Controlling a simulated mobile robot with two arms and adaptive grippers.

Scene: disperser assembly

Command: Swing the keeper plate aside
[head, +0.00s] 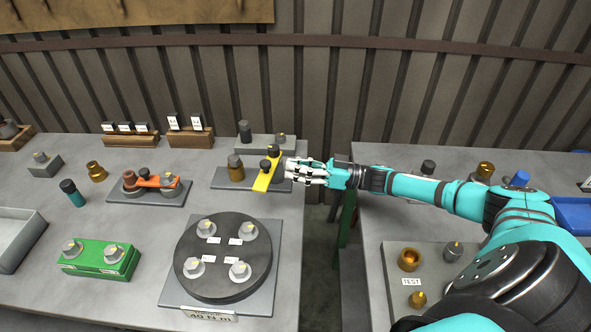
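A yellow plate (267,176), which looks like the keeper plate, lies over a grey fixture base (226,182) at the back of the left table. It runs slantwise, with its near end towards the front left. A dark knob (265,165) stands on it, and a second dark knob (273,150) stands just behind. A brown-gold cylinder (236,170) stands on the base to its left. My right gripper (288,168) reaches in from the right, its pale fingers right beside the plate and knobs. Whether they touch, and how far they are open, I cannot tell. My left gripper is out of view.
A round dark turntable (222,270) with several knobs stands in front. An orange-plate fixture (155,181) and a green block (98,268) are left. A grey block (258,142) stands behind the fixture. A gap separates the two tables; my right arm crosses it.

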